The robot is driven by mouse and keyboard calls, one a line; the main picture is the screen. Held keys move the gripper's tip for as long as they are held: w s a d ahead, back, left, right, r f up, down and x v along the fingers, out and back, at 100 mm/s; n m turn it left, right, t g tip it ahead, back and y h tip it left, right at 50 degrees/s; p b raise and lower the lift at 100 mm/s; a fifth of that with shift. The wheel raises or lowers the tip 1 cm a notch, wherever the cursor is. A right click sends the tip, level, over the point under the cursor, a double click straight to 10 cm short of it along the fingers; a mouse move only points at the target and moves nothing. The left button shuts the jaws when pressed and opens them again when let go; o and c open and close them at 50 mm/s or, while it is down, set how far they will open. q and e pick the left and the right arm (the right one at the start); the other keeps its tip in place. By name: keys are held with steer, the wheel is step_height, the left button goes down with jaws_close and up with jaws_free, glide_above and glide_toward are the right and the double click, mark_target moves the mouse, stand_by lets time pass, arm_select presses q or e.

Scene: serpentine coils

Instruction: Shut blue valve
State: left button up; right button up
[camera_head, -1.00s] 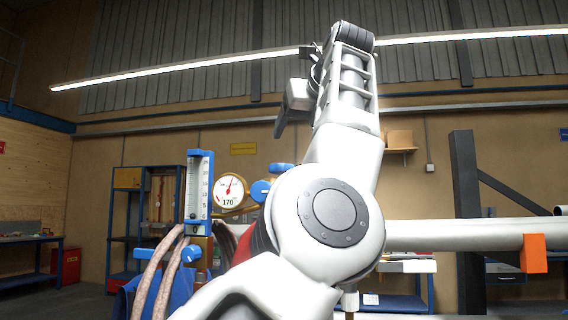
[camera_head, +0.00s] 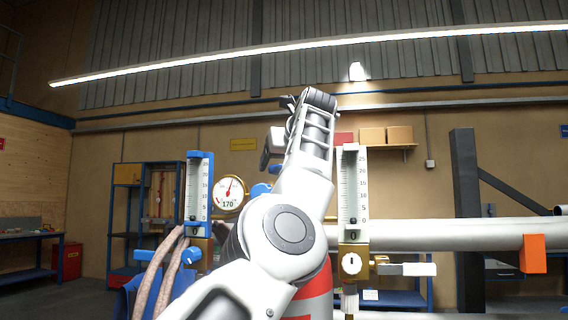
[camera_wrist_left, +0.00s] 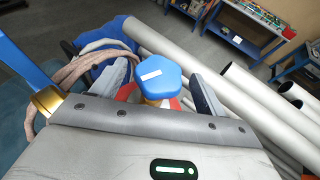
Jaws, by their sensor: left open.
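A blue round valve knob (camera_head: 260,190) shows in the head view beside the dial gauge, partly hidden behind my left arm. In the left wrist view a blue lobed knob with a white mark (camera_wrist_left: 163,76) lies between my two fingers, on a brass stem. My left gripper (camera_head: 266,158) is open, just above the blue knob in the head view; its fingers also show in the left wrist view (camera_wrist_left: 158,86). I see gaps between the knob and both fingers. Another blue knob (camera_head: 192,255) sits under the blue flow gauge at left. My right gripper is not in view.
A blue-framed flow gauge (camera_head: 198,190) and a round dial (camera_head: 228,193) stand left of my arm. A white-framed gauge (camera_head: 351,185) with a white knob (camera_head: 350,263) stands right. Pinkish hoses (camera_head: 165,270) hang at left. A grey pipe (camera_head: 440,235) runs right.

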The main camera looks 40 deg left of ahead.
arm_select(q)
steer(key=c, duration=1)
steer(key=shift+s+f+m+t+h+b, duration=0.15)
steer(key=shift+m+t+h+b, duration=0.35)
steer(key=shift+m+t+b, duration=0.35)
steer(key=shift+s+a+m+t+h+b, duration=0.1)
steer(key=shift+a+m+t+h+b, duration=0.05)
steer(key=shift+m+t+h+b, duration=0.4)
steer(key=shift+s+a+m+t+h+b, duration=0.1)
steer(key=shift+m+t+h+b, duration=0.2)
steer(key=shift+m+t+h, duration=0.3)
steer(key=m+h, duration=0.1)
steer(key=m+t+h, duration=0.1)
steer(key=m+h, duration=0.1)
steer(key=shift+s+a+r+m+t+h, duration=0.1)
steer(key=shift+a+r+m+t+h, duration=0.2)
steer(key=shift+m+t, duration=0.1)
steer(key=m+h, duration=0.1)
steer(key=m+t+h+p, duration=0.1)
steer(key=m+h, duration=0.1)
steer(key=shift+a+r+h+p, duration=0.1)
steer(key=shift+a+h+p, duration=0.1)
steer(key=shift+h+p, duration=0.1)
steer(key=shift+a+m+h+p, duration=0.15)
steer(key=shift+m+h+p, duration=0.65)
steer(key=shift+m+h, duration=0.6)
steer(key=shift+h, duration=0.05)
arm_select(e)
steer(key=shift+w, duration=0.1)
